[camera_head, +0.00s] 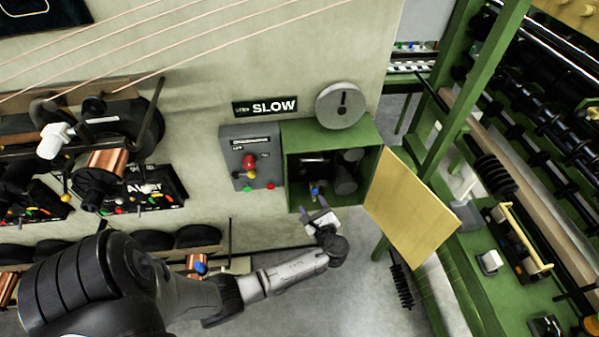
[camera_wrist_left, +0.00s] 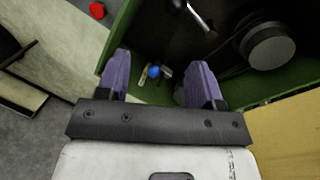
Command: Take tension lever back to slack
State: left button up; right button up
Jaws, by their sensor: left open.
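An open green box (camera_head: 331,128) stands against the wall, with a small blue-knobbed part (camera_head: 315,190) low inside it. This looks like the tension lever, but no label on it is readable. My left gripper (camera_head: 316,208) is at the box's lower front opening. Its purple fingers (camera_wrist_left: 160,66) are open, with the knob in the gap between them as seen from the wrist; I see no contact. My right gripper is out of view.
A grey panel (camera_head: 237,151) with a red knob (camera_head: 249,161) is left of the box. The box's yellowish door (camera_head: 411,209) swings out to the right. A grey disc (camera_head: 341,105) tops the box. A metal handle (camera_wrist_left: 201,16) and round grey part (camera_wrist_left: 270,45) are inside it.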

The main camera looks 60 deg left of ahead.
aim_at(304, 174)
pick_arm(q)
jog(key=w+a+m, duration=0.1)
jog(key=a+m, duration=0.1)
jog(key=a, duration=0.2)
jog(key=w+a+r+m, duration=0.1)
jog(key=a+m, duration=0.1)
jog(key=a, duration=0.3)
jog(key=w+a+m+y, duration=0.1)
jog(key=a+m, duration=0.1)
jog(key=a, duration=0.2)
jog(key=shift+w+a+r+m+t+p, duration=0.2)
jog(key=shift+w+m+t+p, duration=0.1)
jog(key=shift+t+p, duration=0.1)
grip_shut()
dwell(0.5)
